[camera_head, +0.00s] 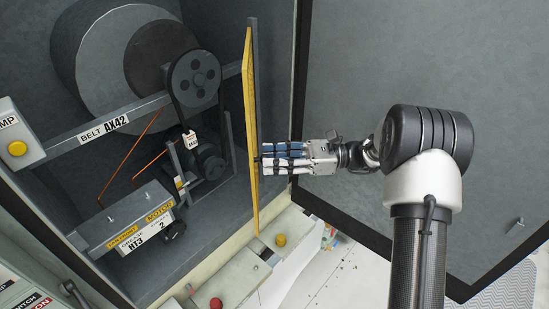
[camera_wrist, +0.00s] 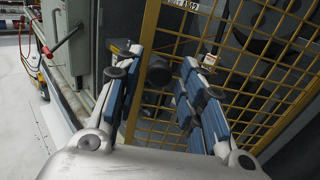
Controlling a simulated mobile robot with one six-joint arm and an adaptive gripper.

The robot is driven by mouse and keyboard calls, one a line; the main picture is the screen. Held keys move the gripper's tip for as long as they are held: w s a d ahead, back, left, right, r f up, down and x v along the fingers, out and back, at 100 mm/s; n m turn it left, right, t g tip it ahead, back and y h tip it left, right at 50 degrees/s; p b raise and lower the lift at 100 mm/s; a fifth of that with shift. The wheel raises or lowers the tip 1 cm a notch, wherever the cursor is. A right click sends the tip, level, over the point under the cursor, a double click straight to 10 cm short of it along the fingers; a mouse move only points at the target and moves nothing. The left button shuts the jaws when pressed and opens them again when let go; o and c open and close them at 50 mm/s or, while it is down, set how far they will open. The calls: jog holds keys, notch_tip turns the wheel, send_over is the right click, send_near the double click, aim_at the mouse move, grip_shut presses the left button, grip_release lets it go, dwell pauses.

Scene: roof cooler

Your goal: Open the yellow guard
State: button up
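The yellow guard (camera_head: 250,120) shows nearly edge-on in the head view, standing upright at the right of the belt drive, with the pulley (camera_head: 195,78) in plain view to its left. In the wrist view the guard (camera_wrist: 146,50) is a yellow frame with wire mesh, filling the middle and right. My gripper (camera_head: 266,158) is at the guard's right face, about mid-height. In the wrist view its fingers (camera_wrist: 160,62) are spread apart, with a dark round knob (camera_wrist: 159,70) between their tips and small gaps on both sides. Contact with the guard is unclear.
A large grey door (camera_head: 430,60) stands open on the right, behind my arm. A motor box (camera_head: 125,225) and a belt beam (camera_head: 95,132) lie left of the guard. Below are a yellow button (camera_head: 280,239) and a red button (camera_head: 215,303).

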jog(key=shift+o, duration=0.4)
notch_tip(320, 180, up, 10)
dwell(0.4)
jog(key=shift+d, duration=0.15)
jog(key=shift+c, duration=0.2)
